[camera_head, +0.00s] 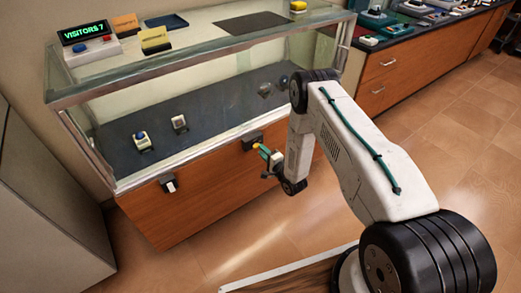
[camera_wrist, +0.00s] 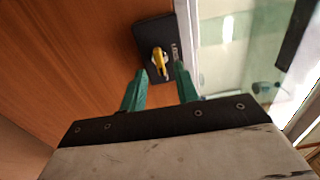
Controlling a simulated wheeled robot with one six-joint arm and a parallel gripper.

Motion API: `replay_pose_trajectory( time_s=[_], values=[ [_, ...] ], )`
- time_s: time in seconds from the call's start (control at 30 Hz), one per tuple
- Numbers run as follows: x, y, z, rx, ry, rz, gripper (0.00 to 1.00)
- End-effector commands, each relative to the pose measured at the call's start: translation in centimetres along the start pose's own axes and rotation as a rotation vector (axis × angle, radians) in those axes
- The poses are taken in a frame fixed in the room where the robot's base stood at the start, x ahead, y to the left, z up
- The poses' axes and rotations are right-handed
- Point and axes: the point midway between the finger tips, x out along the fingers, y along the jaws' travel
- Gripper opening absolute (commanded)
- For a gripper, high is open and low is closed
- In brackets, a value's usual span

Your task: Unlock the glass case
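The glass case (camera_head: 85,97) has clear panes over a wooden base (camera_head: 200,195). A black lock plate (camera_head: 252,139) is on the front of the case, just under the glass; in the wrist view the plate (camera_wrist: 147,32) carries a yellow key or knob (camera_wrist: 160,64). My gripper (camera_head: 261,150) is in front of this plate. In the wrist view its green fingers (camera_wrist: 160,75) are open, one on each side of the yellow piece and seemingly apart from it. I cannot tell how far the tips reach past it.
A second fixture (camera_head: 168,183) with a white part is at the case's front left. Small exhibits (camera_head: 141,140) sit inside. A grey cabinet (camera_head: 45,215) is at left. Tiled floor (camera_head: 450,130) is clear at right.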

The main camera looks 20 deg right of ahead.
Motion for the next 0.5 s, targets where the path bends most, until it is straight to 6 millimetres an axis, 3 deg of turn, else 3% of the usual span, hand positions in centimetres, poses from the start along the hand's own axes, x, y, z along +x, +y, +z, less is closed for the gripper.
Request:
replay_pose_trajectory(
  time_s=[0.2,0.5],
  values=[
    [-3.7,0.1,-0.1,0.001,0.002,0.003,0.31],
    [-5.2,0.0,0.0,0.0,0.0,0.0,0.31]
  ],
)
